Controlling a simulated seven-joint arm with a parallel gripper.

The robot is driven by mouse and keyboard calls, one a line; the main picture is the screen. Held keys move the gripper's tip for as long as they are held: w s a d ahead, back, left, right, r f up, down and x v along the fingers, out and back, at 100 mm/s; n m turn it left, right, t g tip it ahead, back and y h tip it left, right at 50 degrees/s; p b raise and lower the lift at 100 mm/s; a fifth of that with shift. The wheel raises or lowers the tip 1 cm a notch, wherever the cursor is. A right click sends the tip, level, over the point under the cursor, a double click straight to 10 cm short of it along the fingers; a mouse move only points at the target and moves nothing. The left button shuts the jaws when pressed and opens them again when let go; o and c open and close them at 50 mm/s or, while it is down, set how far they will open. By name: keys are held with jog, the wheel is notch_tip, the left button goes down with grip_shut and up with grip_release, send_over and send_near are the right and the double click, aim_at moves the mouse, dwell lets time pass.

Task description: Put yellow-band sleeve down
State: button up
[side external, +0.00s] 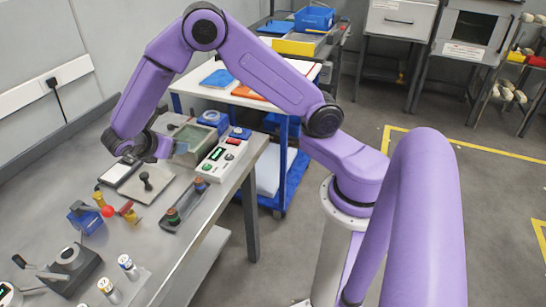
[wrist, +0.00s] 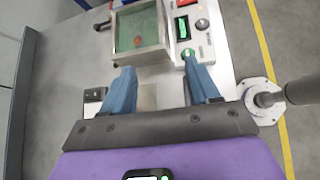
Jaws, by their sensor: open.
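My gripper (wrist: 161,72) is open in the wrist view, with its two blue fingers apart and nothing held between them. In the side external view my gripper (side external: 148,150) is over the far part of the steel bench, its fingers hardly visible. Two small white cylinders stand near the bench's front: one with a yellowish-orange band (side external: 109,290), one with a blue band (side external: 128,267). The yellowish one may be the yellow-band sleeve; it is too small to be sure. Both are well apart from my gripper and out of the wrist view.
A green-lined box (wrist: 141,36) and a control box with a green display (wrist: 185,27) lie ahead of my fingers. A dark rack (side external: 184,207) with capped pieces, a plate with a black knob (side external: 146,182), a red-ball lever (side external: 107,211) and a clamp (side external: 70,262) stand on the bench.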

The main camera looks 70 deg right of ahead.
jog(key=s+a+r+m+y, duration=0.1)
jog(key=s+r+y, duration=0.1)
jog(key=s, duration=0.8)
jog(key=s+a+r+m+g+y, duration=0.1)
jog(key=s+y, duration=0.4)
jog(key=s, duration=0.5)
jog(key=s+a+r+m+y, duration=0.1)
jog(key=s+r+m+y, duration=0.2)
jog(key=s, duration=0.7)
jog(key=shift+s+a+r+g+y, duration=0.2)
jog(key=shift+s+r+g+y, duration=0.1)
jog(key=shift+s+r, duration=0.15)
